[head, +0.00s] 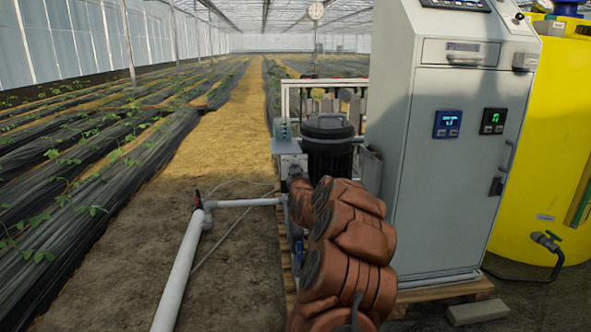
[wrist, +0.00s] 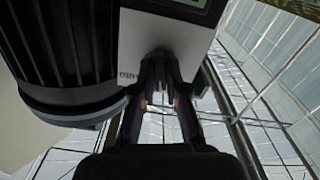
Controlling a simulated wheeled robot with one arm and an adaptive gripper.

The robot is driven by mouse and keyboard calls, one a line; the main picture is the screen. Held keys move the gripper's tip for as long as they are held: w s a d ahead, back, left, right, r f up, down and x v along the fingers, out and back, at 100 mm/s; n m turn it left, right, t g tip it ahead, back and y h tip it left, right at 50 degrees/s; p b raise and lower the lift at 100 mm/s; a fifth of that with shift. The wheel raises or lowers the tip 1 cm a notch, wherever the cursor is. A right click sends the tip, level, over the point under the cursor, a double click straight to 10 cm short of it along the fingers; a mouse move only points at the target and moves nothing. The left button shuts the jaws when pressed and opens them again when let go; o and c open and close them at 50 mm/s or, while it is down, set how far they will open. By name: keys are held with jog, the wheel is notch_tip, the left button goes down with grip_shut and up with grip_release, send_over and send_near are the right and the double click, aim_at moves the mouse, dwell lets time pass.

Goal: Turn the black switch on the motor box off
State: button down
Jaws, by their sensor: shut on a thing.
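The motor box (head: 289,147) is a small light grey box beside the black motor (head: 329,150), beyond my brown arm in the head view. In the wrist view the motor box (wrist: 165,38) shows as a pale face at the top centre, with the ribbed motor (wrist: 65,55) to its left. My gripper (wrist: 160,62) has its dark fingers up against the box's lower edge, the tips close together. It is shut on the black switch, which is mostly hidden between the fingertips, so its setting cannot be read. In the head view my arm hides the gripper.
A tall grey control cabinet (head: 449,165) stands right of the motor, with a yellow tank (head: 545,150) beyond. A white pipe (head: 180,268) with a red-handled valve runs along the ground at left. The dirt path (head: 235,130) is open.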

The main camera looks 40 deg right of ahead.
jog(key=shift+m, duration=1.3)
jog(key=c, duration=1.2)
grip_release()
jog(key=v, duration=1.2)
jog(key=shift+w+a+p, duration=0.1)
jog(key=shift+a+p, duration=0.05)
jog(key=shift+p, duration=0.15)
